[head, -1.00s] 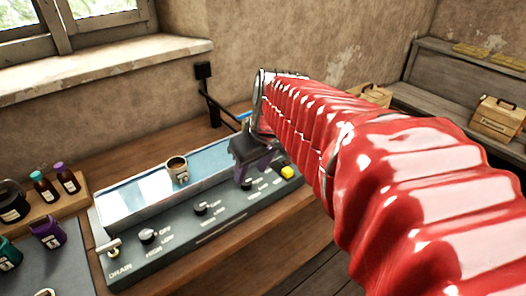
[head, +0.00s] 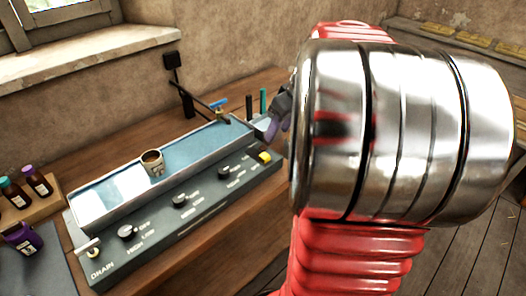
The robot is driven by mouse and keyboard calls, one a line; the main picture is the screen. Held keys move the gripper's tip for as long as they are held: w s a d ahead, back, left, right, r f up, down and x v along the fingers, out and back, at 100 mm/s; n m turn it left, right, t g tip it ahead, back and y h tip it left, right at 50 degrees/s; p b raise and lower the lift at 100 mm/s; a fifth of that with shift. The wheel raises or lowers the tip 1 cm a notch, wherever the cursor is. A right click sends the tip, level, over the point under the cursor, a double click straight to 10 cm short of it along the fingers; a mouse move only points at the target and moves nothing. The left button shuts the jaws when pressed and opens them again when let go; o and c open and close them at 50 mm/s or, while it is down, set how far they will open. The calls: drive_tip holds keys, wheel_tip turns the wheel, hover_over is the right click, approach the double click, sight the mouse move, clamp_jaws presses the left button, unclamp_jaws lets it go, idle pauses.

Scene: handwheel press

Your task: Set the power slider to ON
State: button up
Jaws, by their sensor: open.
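No part marked as the power slider can be made out in the head view. A dark control panel (head: 205,215) runs along the front of a long metal trough. My gripper (head: 272,128), dark with purple, shows partly beyond the panel's right end, above and right of the yellow block. It is open and seems apart from the panel. My arm hides the rest of it and whatever is behind.
A cup (head: 152,162) stands on the trough (head: 107,193). A drain lever (head: 89,246) is at the panel's left end. A blue-handled tap (head: 219,107) and upright dark and green rods (head: 256,103) stand behind. Bottles (head: 38,182) stand at the left. My arm covers the right side.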

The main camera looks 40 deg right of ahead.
sight(265, 155)
drive_tip(key=x, duration=1.4)
drive_tip(key=shift+s+a, duration=0.1)
drive_tip(key=shift+c, duration=0.4)
drive_tip(key=shift+r, duration=0.1)
clamp_jaws()
